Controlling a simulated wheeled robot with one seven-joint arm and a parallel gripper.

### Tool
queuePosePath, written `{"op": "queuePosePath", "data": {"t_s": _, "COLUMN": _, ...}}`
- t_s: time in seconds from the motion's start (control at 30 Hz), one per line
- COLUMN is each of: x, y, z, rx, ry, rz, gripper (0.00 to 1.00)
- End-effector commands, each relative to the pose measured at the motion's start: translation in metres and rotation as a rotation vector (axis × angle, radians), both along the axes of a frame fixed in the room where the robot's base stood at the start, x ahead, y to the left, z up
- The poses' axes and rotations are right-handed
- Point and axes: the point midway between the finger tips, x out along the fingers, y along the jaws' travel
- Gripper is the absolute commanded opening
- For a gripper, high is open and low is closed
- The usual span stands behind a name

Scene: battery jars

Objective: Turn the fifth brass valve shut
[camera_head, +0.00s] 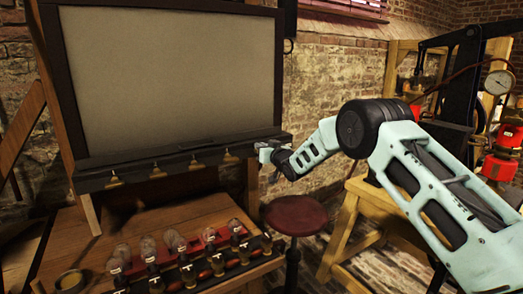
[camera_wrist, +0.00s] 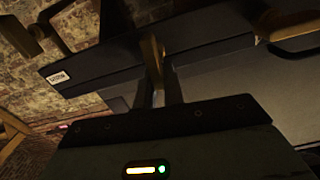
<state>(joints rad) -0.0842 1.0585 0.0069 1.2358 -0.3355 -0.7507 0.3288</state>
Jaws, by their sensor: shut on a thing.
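A dark rail (camera_head: 180,166) runs under a large grey panel, with several small brass valves along its front, such as the leftmost (camera_head: 114,178) and one farther right (camera_head: 229,157). My gripper (camera_head: 265,150) is at the rail's right end, past that valve. The wrist view shows my gripper (camera_wrist: 160,88) shut on an upright brass valve handle (camera_wrist: 153,50), the fifth brass valve by its place at the rail's right end. The fingers hide part of it. Another brass valve (camera_wrist: 290,24) shows at the right there. My gripper hides the fifth valve in the head view.
Below the rail, a wooden bench (camera_head: 80,230) holds several glass jars (camera_head: 150,247) in a row and a small bowl (camera_head: 71,281). A red stool (camera_head: 296,214) stands under my gripper. A yellow wooden bench (camera_head: 370,205) is at the right. A brick wall is behind.

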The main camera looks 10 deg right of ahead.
Motion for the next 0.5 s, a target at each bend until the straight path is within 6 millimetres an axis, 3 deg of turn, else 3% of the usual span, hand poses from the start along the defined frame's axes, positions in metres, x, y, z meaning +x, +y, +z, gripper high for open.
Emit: {"op": "queuePosePath", "data": {"t_s": 0.5, "x": 0.0036, "y": -0.0117, "z": -0.0068, "rx": 0.423, "ry": 0.135, "rz": -0.002, "gripper": 0.0}}
